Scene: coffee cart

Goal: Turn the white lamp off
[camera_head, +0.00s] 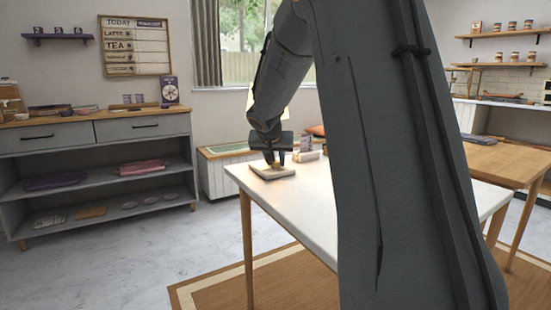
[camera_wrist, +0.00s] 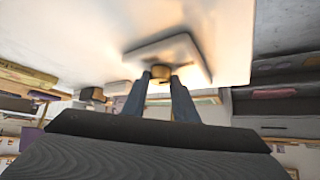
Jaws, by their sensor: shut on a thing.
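The white lamp's flat square base (camera_head: 288,173) stands at the far left corner of the white table (camera_head: 312,195); the base also shows in the wrist view (camera_wrist: 178,48). A small brass-coloured knob (camera_wrist: 160,72) sits on the base. My gripper (camera_head: 275,160) points down over the base, its two fingers closed on the knob; in the wrist view the fingertips (camera_wrist: 161,79) meet it from both sides. A pale, warm-toned patch that may be the shade (camera_head: 251,97) shows beside my arm, which hides the rest. Warm light falls on the tabletop around the base.
A grey shelf unit (camera_head: 95,160) stands at the left wall, a low cabinet (camera_head: 215,180) behind the table. A wooden table (camera_head: 505,163) is at the right. My arm hides much of the table.

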